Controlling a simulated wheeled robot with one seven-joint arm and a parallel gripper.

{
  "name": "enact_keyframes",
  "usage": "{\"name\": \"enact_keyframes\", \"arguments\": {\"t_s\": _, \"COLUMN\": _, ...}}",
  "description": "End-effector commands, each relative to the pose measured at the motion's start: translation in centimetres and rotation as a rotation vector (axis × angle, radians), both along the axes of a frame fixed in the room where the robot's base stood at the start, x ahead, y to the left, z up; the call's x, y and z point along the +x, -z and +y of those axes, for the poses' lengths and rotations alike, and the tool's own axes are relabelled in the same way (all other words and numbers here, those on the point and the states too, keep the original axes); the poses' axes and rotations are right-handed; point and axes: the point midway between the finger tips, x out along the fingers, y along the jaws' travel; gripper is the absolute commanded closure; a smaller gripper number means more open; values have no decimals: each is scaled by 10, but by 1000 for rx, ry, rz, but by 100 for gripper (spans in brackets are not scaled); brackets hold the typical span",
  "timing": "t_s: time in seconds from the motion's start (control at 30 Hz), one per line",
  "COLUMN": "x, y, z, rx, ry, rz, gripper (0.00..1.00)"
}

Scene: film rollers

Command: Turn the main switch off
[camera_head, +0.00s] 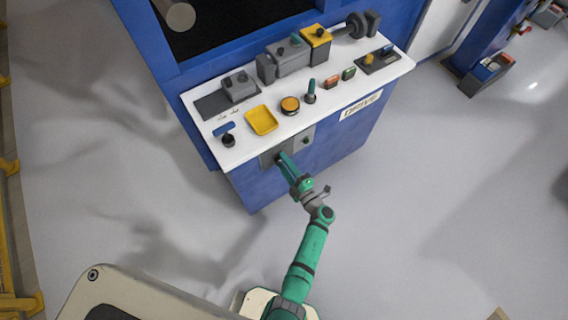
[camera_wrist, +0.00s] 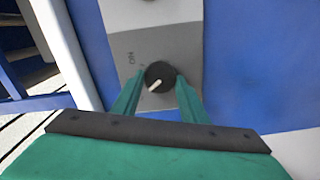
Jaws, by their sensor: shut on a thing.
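The main switch (camera_wrist: 160,73) is a round black knob with a pale pointer mark, on a grey plate (camera_wrist: 165,40) on the front of the blue cabinet. My gripper (camera_wrist: 158,82) is shut on the knob, with one green finger on each side. In the head view my gripper (camera_head: 281,159) reaches the grey plate (camera_head: 303,140) below the white console top, and its fingers hide the knob.
The white console (camera_head: 240,150) above carries a yellow tray (camera_head: 261,120), an orange-topped round button (camera_head: 290,105), a dark-green-handled lever (camera_head: 311,92) and a blue-handled lever (camera_head: 226,131). A label plate (camera_head: 361,104) is on the front. The grey floor (camera_head: 440,190) to the right is clear.

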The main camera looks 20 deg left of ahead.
Motion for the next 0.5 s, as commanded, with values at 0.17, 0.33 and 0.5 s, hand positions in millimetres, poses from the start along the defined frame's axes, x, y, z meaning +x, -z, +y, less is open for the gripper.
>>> {"name": "enact_keyframes", "arguments": {"t_s": 0.17, "x": -1, "y": 1, "z": -1, "rx": -2, "ry": 1, "rz": -1, "gripper": 83}}
{"name": "enact_keyframes", "arguments": {"t_s": 0.33, "x": -1, "y": 1, "z": -1, "rx": -2, "ry": 1, "rz": -1, "gripper": 58}}
{"name": "enact_keyframes", "arguments": {"t_s": 0.5, "x": 0, "y": 1, "z": -1, "rx": -2, "ry": 1, "rz": -1, "gripper": 42}}
